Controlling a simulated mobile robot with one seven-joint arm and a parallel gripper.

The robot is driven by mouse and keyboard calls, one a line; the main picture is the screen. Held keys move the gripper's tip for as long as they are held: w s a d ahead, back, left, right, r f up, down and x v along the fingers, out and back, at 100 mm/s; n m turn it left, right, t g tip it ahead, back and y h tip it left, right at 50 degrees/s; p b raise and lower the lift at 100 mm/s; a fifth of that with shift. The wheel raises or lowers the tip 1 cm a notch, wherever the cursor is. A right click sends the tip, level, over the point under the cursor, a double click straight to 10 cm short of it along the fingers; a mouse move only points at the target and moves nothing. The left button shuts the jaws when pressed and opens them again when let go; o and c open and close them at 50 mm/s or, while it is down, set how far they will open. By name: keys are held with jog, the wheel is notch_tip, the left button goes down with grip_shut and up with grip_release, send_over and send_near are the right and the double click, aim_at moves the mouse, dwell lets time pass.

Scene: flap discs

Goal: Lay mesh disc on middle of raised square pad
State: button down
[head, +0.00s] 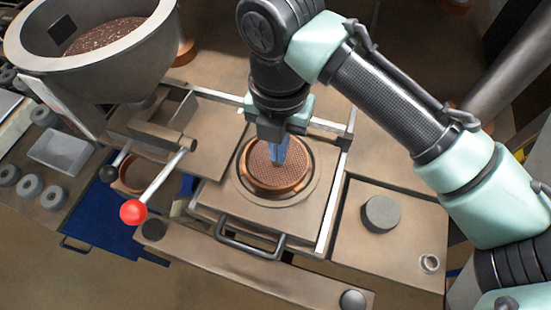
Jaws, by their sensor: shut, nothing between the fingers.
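A round brown disc with a mesh-like surface and a copper-coloured rim (262,181) lies at the centre of the picture. It sits within a dark ring on a raised square tan pad (303,211), roughly at its middle. My gripper (278,161) points down over the disc, its bluish fingers shut with nothing between them. The fingertips appear just over or touching the disc; I cannot tell which. The gripper hides part of the disc's far side.
A black handle (248,246) fronts the pad. A red-knobbed lever (133,212) stands to the left, below a large grey hopper (130,68). A grey cylinder (381,213) stands on the right-hand plate. Pale rails flank the pad.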

jog(key=shift+w+a+f, duration=0.15)
jog(key=shift+w, duration=0.3)
jog(key=shift+w+a+f, duration=0.1)
jog(key=shift+w, duration=0.35)
dwell(1.4)
jog(key=shift+r, duration=0.1)
jog(key=shift+w+r+p, duration=0.15)
jog(key=shift+r+p, duration=0.65)
jog(key=shift+p, duration=0.15)
jog(key=shift+r+p, duration=2.15)
jog(key=shift+r, duration=0.55)
jog(key=shift+s+f, duration=0.15)
jog(key=shift+s, duration=0.05)
